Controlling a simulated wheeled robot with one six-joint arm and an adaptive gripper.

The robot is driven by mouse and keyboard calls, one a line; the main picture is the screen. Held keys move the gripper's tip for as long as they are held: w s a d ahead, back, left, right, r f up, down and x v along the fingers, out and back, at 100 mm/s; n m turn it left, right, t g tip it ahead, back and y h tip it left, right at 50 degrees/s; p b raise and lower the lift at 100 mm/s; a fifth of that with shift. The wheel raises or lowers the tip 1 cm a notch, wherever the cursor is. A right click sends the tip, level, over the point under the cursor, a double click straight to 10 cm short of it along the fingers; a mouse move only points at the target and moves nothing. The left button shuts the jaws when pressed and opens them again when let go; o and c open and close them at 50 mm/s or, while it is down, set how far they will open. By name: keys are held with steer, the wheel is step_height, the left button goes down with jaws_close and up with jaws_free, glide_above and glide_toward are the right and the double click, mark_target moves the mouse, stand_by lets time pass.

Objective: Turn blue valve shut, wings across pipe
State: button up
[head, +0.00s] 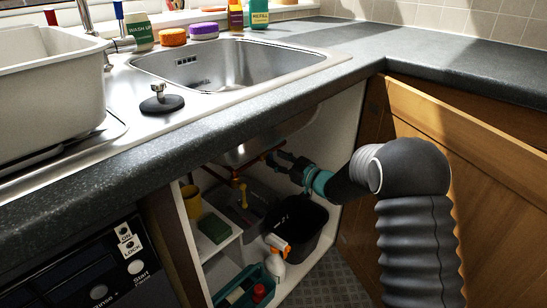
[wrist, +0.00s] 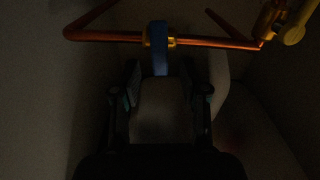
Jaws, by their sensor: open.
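The blue valve (wrist: 158,48) sits on a copper pipe (wrist: 105,37) with a brass fitting in the dark wrist view. Its long blue shape stands upright in that picture, crossing the level pipe. My gripper (wrist: 166,88) is open, its two fingers apart below the pipe. The lower end of the blue shape shows just beyond the gap between them, left of its middle. Contact is too dark to tell. In the head view my gripper (head: 284,160) is under the sink beside the copper pipe (head: 252,165); the blue valve cannot be made out there.
A yellow-handled valve (wrist: 294,34) hangs at the right end of the pipe; its handle shows in the head view (head: 243,195). The sink bowl (head: 225,68) is above. A black bin (head: 296,228), a spray bottle (head: 275,249) and a teal caddy (head: 245,290) stand below.

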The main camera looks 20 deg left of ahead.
steer(key=shift+x, duration=1.05)
jaws_close()
steer(key=shift+w+m+p, duration=0.1)
steer(key=shift+m+p, duration=0.3)
steer(key=shift+m, duration=0.2)
jaws_free()
steer(key=shift+d, duration=0.1)
steer(key=v, duration=1.2)
